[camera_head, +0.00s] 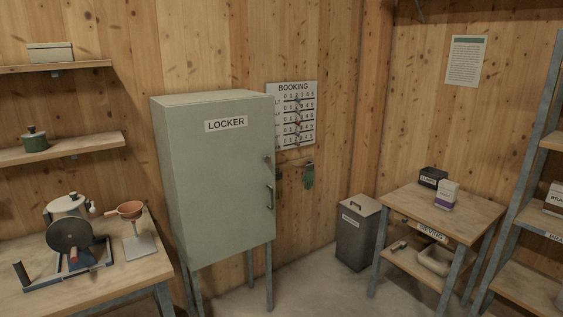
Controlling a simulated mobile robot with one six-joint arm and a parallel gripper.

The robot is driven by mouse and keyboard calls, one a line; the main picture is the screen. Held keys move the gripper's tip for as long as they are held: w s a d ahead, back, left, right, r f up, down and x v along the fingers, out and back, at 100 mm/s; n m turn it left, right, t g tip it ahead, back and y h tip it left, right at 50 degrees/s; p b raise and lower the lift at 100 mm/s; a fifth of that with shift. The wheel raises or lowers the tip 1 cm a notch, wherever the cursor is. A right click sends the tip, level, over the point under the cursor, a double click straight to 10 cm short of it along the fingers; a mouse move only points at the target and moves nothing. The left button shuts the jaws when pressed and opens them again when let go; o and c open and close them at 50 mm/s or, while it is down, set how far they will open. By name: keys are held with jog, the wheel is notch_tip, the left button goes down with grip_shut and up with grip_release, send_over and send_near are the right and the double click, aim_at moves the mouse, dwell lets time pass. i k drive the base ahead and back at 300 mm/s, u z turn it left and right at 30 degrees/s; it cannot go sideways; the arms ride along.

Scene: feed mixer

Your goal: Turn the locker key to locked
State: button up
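The grey-green locker (215,185) stands on metal legs against the wood wall, left of centre, with a "LOCKER" label (226,124) near its top. Its door looks shut. A vertical handle (270,196) is at the door's right edge. A small lock fitting (267,159) shows above the handle. It is too small to tell whether a key is in it or which way it is turned. My gripper is not in this view.
A bench (130,272) with a slicer-like device stands left of the locker. Right are a grey bin (356,234), a "SIEVING" table (462,222) and a shelf rack (523,195). Floor (300,280) before the locker's right side is clear. A booking board (292,115) hangs behind.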

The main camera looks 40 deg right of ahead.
aim_at(266, 158)
jog(key=u, duration=0.1)
jog(key=i, duration=0.95)
jog(key=z, duration=0.05)
